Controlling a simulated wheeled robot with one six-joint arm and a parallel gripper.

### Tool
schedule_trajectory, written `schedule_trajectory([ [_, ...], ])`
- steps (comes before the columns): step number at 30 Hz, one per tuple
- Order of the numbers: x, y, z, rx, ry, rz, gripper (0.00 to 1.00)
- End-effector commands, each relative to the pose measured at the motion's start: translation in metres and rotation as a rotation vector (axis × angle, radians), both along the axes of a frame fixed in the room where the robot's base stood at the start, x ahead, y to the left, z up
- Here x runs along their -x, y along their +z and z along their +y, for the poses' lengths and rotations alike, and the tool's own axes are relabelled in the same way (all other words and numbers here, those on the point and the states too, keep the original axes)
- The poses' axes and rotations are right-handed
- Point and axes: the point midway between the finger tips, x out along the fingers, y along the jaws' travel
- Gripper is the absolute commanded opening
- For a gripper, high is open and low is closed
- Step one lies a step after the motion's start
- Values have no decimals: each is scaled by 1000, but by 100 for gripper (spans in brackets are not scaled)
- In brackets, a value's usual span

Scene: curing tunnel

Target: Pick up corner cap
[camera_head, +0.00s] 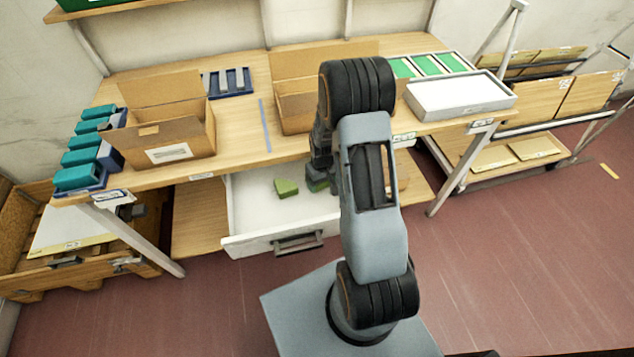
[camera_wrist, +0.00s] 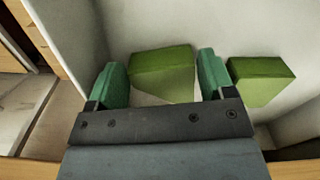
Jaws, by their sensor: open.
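Two green corner caps lie in the open white drawer (camera_head: 262,205) under the workbench. One cap (camera_head: 286,188) is in plain view in the head view. The other cap (camera_head: 318,186) is partly hidden by my gripper (camera_head: 322,178), which reaches down into the drawer. In the wrist view, my gripper's two green-padded fingers are apart, with a wedge-shaped green cap (camera_wrist: 165,72) showing in the gap between them. I cannot tell whether the fingers reach down to its height. The other cap (camera_wrist: 260,79) lies just right of the right finger.
The drawer walls stand close around my gripper, and the bench top (camera_head: 240,125) overhangs behind. On the bench are an open cardboard box (camera_head: 170,130), teal bins (camera_head: 85,160) and a white tray (camera_head: 460,97). The red floor right of my base is clear.

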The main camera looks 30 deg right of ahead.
Motion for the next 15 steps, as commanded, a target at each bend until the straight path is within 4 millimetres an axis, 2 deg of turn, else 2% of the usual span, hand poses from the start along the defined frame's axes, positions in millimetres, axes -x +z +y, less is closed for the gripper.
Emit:
schedule_trajectory([
  [6,0,-17,0,0,0,0,76],
  [13,0,-17,0,0,0,-1,76],
  [15,0,-17,0,0,0,-1,71],
])
